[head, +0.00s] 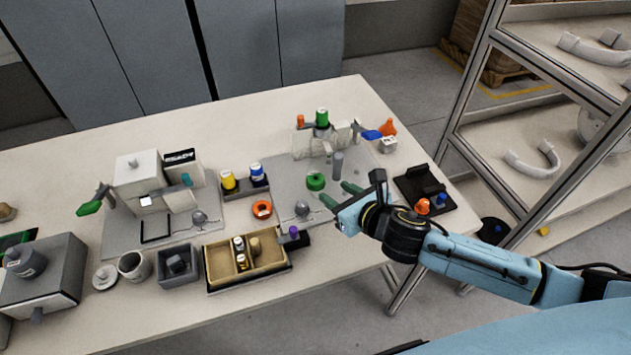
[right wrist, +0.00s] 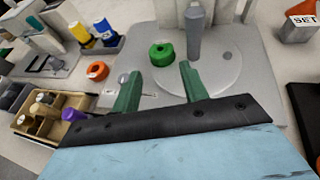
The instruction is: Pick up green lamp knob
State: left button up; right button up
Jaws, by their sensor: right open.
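A round green knob with a dark centre (head: 316,181) lies on the grey plate (head: 275,180) right of the table's middle. It also shows in the right wrist view (right wrist: 161,54). My right gripper (head: 338,194) is open and empty. Its green fingers point toward the knob, which stands just beyond the fingertips in the right wrist view (right wrist: 160,72), apart from them. Which green piece is the lamp knob is not labelled. My left gripper is not in view.
An orange ring (head: 262,209) and a grey ball (head: 302,208) lie to the left. A tan divided tray (head: 220,265) is at the front. A black stand (head: 425,190) is at right.

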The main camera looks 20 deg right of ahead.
aim_at(313, 177)
jog(key=x, duration=0.3)
jog(key=shift+w+a+f+b, duration=0.1)
jog(key=shift+w+f+b, duration=0.1)
jog(key=shift+w+b, duration=0.15)
jog(key=b+x, duration=0.1)
jog(key=x, duration=0.3)
jog(key=shift+w+f, duration=0.1)
jog(key=shift+w, duration=0.3)
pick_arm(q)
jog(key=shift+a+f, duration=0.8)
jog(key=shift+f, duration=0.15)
pick_arm(e)
jog(key=c, duration=0.6)
